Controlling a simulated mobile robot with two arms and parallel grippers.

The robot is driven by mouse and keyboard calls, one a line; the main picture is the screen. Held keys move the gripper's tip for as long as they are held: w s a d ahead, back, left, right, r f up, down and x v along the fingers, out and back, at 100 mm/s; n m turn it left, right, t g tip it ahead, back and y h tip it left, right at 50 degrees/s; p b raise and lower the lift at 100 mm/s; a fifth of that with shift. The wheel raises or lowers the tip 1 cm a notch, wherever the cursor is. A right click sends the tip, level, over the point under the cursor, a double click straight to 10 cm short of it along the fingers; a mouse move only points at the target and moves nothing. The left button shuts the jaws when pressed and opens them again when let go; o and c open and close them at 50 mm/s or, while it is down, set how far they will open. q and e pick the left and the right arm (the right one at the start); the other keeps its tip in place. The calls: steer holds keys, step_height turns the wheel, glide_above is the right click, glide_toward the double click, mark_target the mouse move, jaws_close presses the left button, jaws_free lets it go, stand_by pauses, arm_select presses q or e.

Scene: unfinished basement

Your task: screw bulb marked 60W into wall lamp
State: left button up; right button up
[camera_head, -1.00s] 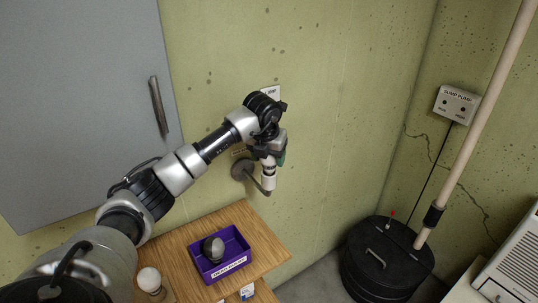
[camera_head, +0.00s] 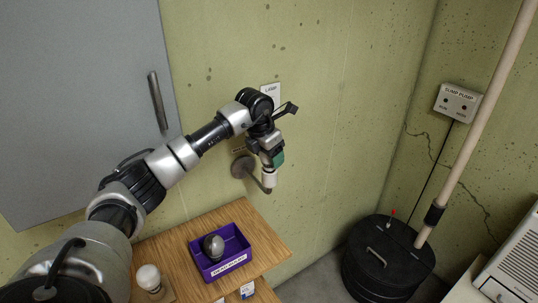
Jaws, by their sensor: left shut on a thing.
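The wall lamp (camera_head: 241,167) has a round grey base on the green wall and a short arm that ends in a white upright socket (camera_head: 269,181). My left gripper (camera_head: 269,166) is directly above the socket, pointing down, and is shut on a bulb. The fingers hide most of this bulb, and I cannot read a 60W mark or tell how deep it sits in the socket. A second, white bulb (camera_head: 149,277) stands on the wooden shelf at the lower left. My right gripper is not in view.
A purple bin (camera_head: 234,262) labelled for dead bulbs holds a grey bulb (camera_head: 213,246) on the wooden shelf (camera_head: 262,243). A LAMP sign (camera_head: 270,91) is above the gripper. A grey cabinet door (camera_head: 85,100) is at the left.

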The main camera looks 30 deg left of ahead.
arm_select(q)
steer(key=shift+r+m, duration=0.15)
steer(key=shift+m, duration=0.45)
steer(key=shift+m+h, duration=0.6)
steer(key=shift+m, duration=1.1)
steer(key=shift+w+g, duration=0.1)
steer(key=shift+g, duration=0.2)
steer(key=shift+m, duration=0.6)
steer(key=shift+m+g+h, duration=0.3)
steer(key=shift+m, duration=0.8)
steer(key=shift+a+m+g, duration=0.1)
steer(key=shift+m+g, duration=0.3)
steer(key=shift+m, duration=1.3)
